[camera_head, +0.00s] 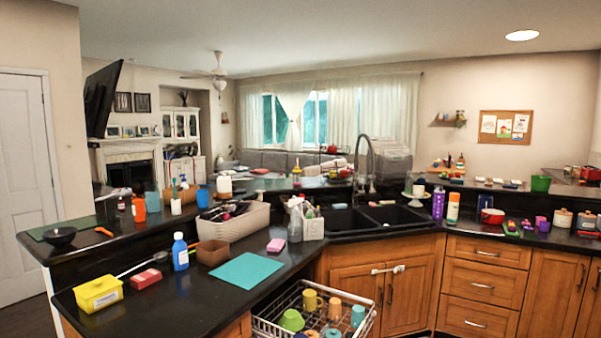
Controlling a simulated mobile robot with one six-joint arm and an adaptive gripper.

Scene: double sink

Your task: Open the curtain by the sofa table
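The pale, sheer curtain (388,108) hangs across a wide window on the far wall of the living area. Its panels are partly apart, and blue-green window glass (314,120) shows in gaps at the middle and left. The right panel hangs closed. A grey sofa (275,160) stands below the window. A dark table surface (268,182) shows behind the counter, partly hidden by objects; I cannot tell if it is the sofa table. My gripper is not in view.
An L-shaped black counter with a double sink (375,218) stands between me and the window, crowded with bottles and a utensil bin (233,222). An open dishwasher rack (312,312) juts out in front. A white door (25,185) is at the left.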

